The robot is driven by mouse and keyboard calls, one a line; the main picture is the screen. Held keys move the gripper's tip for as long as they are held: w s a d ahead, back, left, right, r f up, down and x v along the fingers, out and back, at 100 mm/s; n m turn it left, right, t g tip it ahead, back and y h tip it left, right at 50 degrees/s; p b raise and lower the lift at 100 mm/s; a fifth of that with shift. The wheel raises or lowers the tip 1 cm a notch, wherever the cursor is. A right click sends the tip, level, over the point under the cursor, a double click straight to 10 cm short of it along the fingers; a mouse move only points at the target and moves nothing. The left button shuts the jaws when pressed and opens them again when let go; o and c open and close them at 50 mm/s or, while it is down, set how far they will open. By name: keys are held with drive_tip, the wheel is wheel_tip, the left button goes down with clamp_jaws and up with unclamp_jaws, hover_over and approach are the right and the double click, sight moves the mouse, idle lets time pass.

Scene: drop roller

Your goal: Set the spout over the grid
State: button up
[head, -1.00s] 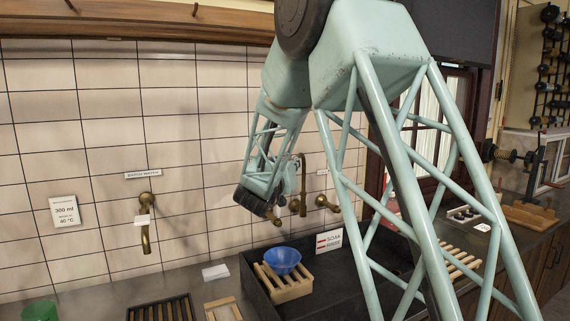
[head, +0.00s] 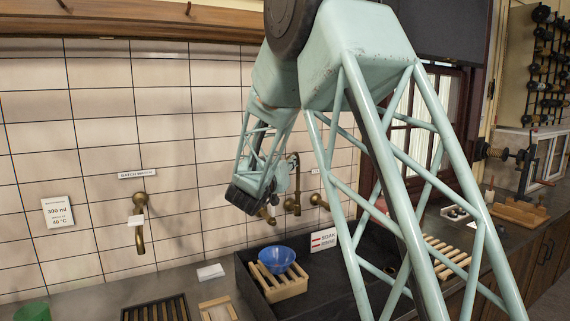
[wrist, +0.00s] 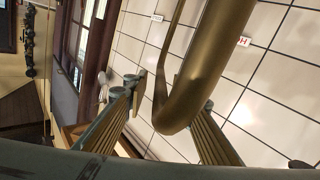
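The brass spout (head: 296,172) rises in a gooseneck at the wall behind the sink; in the wrist view the spout (wrist: 200,75) looms large and curved. My gripper (wrist: 165,122) has its two ribbed fingers apart, with the spout showing between them; clear gaps remain and I cannot tell whether either finger touches it. In the head view my gripper (head: 268,205) is partly hidden beside the spout. A pale wooden slatted grid (head: 288,290) stands in the left of the dark sink with a blue bowl (head: 276,259) on it. Another slatted wooden grid (head: 447,258) lies farther right, partly behind my arm.
A "SOAK RINSE" sign (head: 323,240) stands at the sink's back. A second brass tap (head: 140,225) is on the wall at left. A dark slatted rack (head: 155,310) and a green container (head: 33,311) are on the counter. My arm's lattice covers much of the sink.

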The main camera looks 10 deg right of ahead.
drive_tip(key=shift+s+a, duration=0.1)
drive_tip(key=shift+a, duration=0.05)
drive_tip(key=shift+v, duration=5.8)
drive_tip(key=shift+s+r, duration=0.1)
drive_tip(key=shift+r, duration=0.05)
drive_tip(key=s+a+n+g+y, duration=0.25)
drive_tip(key=s+y, duration=0.25)
drive_tip(key=s, duration=0.7)
drive_tip(key=s+a+n+g+y, duration=0.2)
drive_tip(key=s+a+y, duration=0.3)
drive_tip(key=s, duration=0.8)
drive_tip(key=s+d+f+g, duration=0.2)
drive_tip(key=s+d, duration=0.1)
drive_tip(key=s, duration=0.9)
drive_tip(key=s+d+f+g, duration=0.2)
drive_tip(key=s+d+f, duration=0.1)
drive_tip(key=s, duration=0.9)
drive_tip(key=s+d+f+g+h, duration=0.1)
drive_tip(key=s+d+f+g, duration=0.2)
drive_tip(key=s, duration=0.9)
drive_tip(key=shift+s+m, duration=0.25)
drive_tip(key=shift+m, duration=0.1)
